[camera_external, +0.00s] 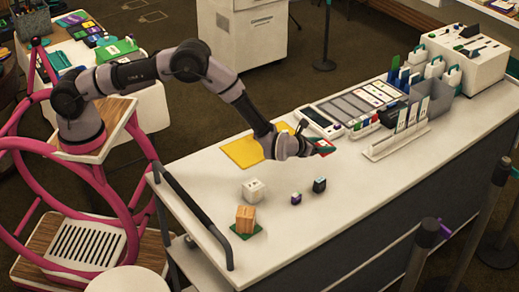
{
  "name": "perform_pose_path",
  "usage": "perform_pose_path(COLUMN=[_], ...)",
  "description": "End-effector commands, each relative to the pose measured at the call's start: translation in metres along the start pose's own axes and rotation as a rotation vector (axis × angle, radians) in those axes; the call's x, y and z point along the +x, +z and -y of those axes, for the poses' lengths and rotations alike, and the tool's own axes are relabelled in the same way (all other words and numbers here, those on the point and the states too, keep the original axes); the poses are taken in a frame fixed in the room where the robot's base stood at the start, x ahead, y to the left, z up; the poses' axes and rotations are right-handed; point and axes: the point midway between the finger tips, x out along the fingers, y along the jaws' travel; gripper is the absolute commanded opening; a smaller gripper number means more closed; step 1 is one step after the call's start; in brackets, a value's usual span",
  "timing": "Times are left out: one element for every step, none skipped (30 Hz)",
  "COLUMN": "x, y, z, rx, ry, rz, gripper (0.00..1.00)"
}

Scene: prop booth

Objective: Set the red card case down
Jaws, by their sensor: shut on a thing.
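My gripper (309,149) is at the end of the outstretched arm, over the middle of the white counter (345,210). The fingers are small here and partly hide the case.
A yellow mat (243,152) lies left of my gripper. A white cube (253,190), a wooden block (246,219) and two small dark cubes (319,185) stand in front. A white card rack (396,141) and grey trays (345,107) are to the right. The front right counter is clear.

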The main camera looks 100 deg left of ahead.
Motion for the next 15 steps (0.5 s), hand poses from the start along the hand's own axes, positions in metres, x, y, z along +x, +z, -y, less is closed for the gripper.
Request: perform_pose_path(x=[0.003,0.004,0.005,0.006,0.007,0.008,0.009,0.010,0.013,0.015,0.016,0.018,0.020,0.020,0.021], y=[-0.007,-0.009,-0.012,-0.013,-0.015,-0.018,-0.021,-0.024,-0.029,-0.034,-0.038,-0.043,-0.046,-0.048,-0.048], z=[0.000,0.000,-0.001,-0.001,-0.001,-0.001,-0.001,-0.001,-0.001,-0.001,-0.001,-0.001,-0.001,-0.001,-0.001], rx=[0.000,0.000,0.000,0.001,0.001,0.001,0.000,0.000,0.000,0.000,0.000,0.000,0.000,-0.001,-0.001], ry=[0.001,0.001,0.002,0.002,0.002,0.002,0.002,0.002,0.002,0.002,0.002,0.002,0.003,0.002,0.002], rz=[0.000,0.001,0.001,0.001,0.001,0.001,0.001,0.001,0.000,0.000,-0.001,0.000,0.000,0.001,0.002], gripper=[0.10,0.10,0.10,0.10,0.10,0.10,0.10,0.10,0.10,0.10,0.10,0.10,0.10,0.10,0.10])
